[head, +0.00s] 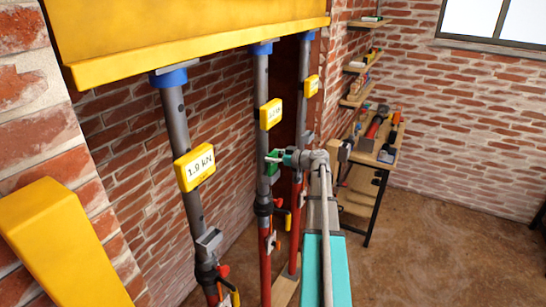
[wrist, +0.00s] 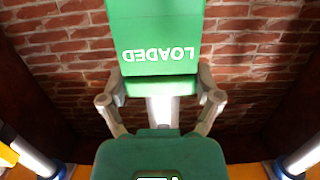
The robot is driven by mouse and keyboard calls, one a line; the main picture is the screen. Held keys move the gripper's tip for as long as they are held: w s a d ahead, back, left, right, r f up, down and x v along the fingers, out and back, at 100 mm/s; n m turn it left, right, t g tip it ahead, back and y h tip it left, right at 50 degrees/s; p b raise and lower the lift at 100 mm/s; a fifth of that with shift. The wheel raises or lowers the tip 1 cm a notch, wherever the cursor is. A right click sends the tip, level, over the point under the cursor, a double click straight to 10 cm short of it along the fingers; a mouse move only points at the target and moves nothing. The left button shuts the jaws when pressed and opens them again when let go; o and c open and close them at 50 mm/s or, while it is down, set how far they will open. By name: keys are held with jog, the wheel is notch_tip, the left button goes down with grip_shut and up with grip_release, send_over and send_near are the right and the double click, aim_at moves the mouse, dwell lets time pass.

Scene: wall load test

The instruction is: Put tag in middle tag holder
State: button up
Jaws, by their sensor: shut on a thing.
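A green tag (wrist: 160,38) with the word LOADED, upside down in the wrist view, is held between my gripper's (wrist: 160,98) two fingers. In the head view my gripper (head: 285,158) is at the middle prop (head: 262,90), with the green tag (head: 271,160) at the prop's front. The middle tag holder is largely hidden there by the tag and gripper, so I cannot tell whether the tag is inside it. A grey tag holder (head: 208,242) shows on the left prop, and another (head: 308,138) on the right prop.
The props stand under a yellow beam (head: 190,40) and carry yellow load displays, the left one (head: 194,167) reading 1.9 kN. A brick wall stands close behind. A workbench (head: 378,150) with tools is at the right; the floor (head: 440,220) there is clear.

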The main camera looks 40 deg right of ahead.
aim_at(267, 140)
jog(key=shift+f+b, duration=0.6)
jog(key=shift+f, duration=0.05)
jog(key=o, duration=0.9)
jog(key=shift+c, duration=0.2)
jog(key=shift+r, duration=0.15)
jog(key=shift+r+p, duration=3.9)
jog(key=shift+p, duration=0.15)
jog(key=shift+f, duration=0.1)
